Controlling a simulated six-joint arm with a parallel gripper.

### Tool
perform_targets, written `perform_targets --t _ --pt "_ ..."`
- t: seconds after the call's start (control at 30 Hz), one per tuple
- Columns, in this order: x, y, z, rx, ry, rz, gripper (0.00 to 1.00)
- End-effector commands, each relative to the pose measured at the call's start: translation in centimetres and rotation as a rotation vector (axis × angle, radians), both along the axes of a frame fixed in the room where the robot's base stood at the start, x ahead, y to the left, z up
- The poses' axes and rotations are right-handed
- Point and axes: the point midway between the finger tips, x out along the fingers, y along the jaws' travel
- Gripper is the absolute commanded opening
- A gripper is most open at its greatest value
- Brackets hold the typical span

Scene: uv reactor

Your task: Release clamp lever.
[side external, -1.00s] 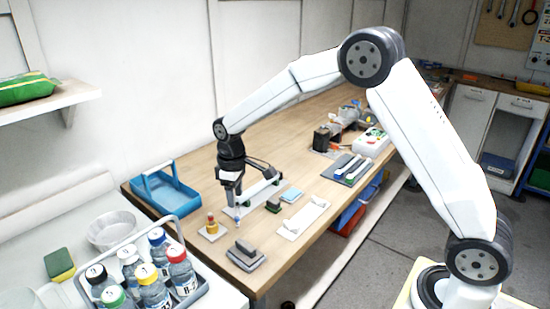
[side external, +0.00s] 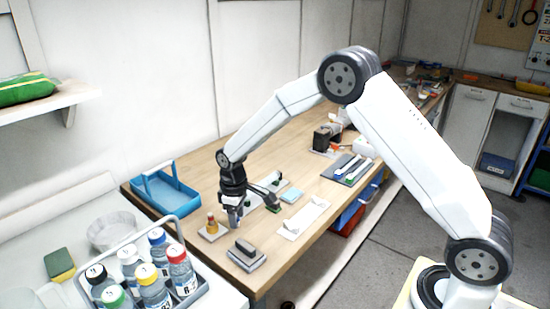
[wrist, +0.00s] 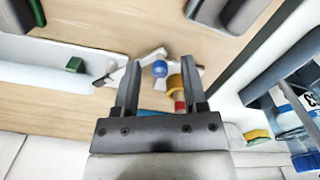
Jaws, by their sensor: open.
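The clamp lever shows in the wrist view as a pale angled arm (wrist: 130,74) with a blue ball knob (wrist: 160,68). The knob lies between my fingertips in that picture; I cannot tell whether they reach its height or touch it. My gripper (wrist: 160,62) is open and empty, pointing down. In the side view my gripper (side external: 235,222) is low over the near-left part of the bench and hides the lever. A yellow and red upright piece (side external: 211,225) stands just left of it, and shows beside the right finger in the wrist view (wrist: 175,85).
A grey block on a base (side external: 246,250) sits close in front of my gripper. A long white fixture (side external: 263,197) runs behind it. A white plate (side external: 304,217) lies to the right. A blue tray (side external: 168,195) and a bottle carrier (side external: 195,283) stand to the left.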

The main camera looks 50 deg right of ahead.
Motion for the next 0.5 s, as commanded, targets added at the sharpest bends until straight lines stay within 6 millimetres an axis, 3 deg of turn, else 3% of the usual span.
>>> perform_targets --t 0.4,0.5 --pt "0.00 0.00 -0.68 0.000 0.000 0.000 0.55" --pt "0.00 0.00 -0.67 0.000 0.000 0.000 0.23"
